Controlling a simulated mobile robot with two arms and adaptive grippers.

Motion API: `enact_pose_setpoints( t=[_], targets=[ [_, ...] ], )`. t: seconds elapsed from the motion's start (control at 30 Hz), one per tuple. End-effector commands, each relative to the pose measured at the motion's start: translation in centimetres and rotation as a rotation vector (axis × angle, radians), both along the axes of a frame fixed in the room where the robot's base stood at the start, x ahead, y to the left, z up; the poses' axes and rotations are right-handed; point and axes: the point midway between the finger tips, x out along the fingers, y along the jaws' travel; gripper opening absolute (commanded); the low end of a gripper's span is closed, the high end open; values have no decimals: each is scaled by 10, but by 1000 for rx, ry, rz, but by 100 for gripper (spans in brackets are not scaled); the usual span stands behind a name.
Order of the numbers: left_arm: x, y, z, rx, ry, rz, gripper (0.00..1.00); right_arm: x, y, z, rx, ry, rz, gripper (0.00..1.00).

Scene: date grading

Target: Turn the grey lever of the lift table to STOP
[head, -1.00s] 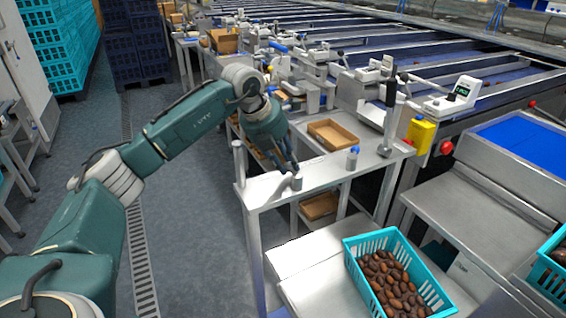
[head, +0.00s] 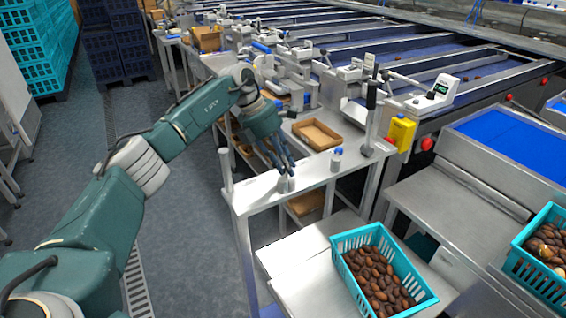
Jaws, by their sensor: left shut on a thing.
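My left gripper (head: 281,162) reaches down over the narrow metal stand (head: 310,178). Its fingers are shut on a small grey upright piece (head: 286,185) on the stand's top, which looks like the grey lever. The fingers hide its upper part. I cannot read any STOP mark or tell which way the lever points. My right gripper is not in view.
A blue-capped piece (head: 337,158) stands right of the gripper; a grey post (head: 225,168) rises at the left corner. Behind are a cardboard tray (head: 316,134), a black-handled lever (head: 371,100) and a yellow box (head: 401,133). A teal crate (head: 428,297) of dates stands in front.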

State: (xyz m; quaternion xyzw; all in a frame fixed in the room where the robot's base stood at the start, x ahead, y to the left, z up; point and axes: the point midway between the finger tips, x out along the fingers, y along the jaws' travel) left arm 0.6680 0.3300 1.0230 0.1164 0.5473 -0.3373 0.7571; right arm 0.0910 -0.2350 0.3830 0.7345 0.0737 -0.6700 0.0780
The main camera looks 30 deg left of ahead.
Motion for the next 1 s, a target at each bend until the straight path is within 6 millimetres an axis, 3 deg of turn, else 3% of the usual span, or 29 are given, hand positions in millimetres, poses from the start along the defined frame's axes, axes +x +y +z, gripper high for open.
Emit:
enact_pose_setpoints(
  t=[0.57,0.6,0.67,1.0],
  targets=[
    [4,-2,5,-2,-13,-33,0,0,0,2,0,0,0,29],
    [4,-2,5,-2,-13,-33,25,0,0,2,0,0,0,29],
    [4,-2,5,-2,-13,-34,37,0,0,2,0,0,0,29],
    [1,-1,3,-1,-6,-34,40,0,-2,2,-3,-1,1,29]
  ],
)
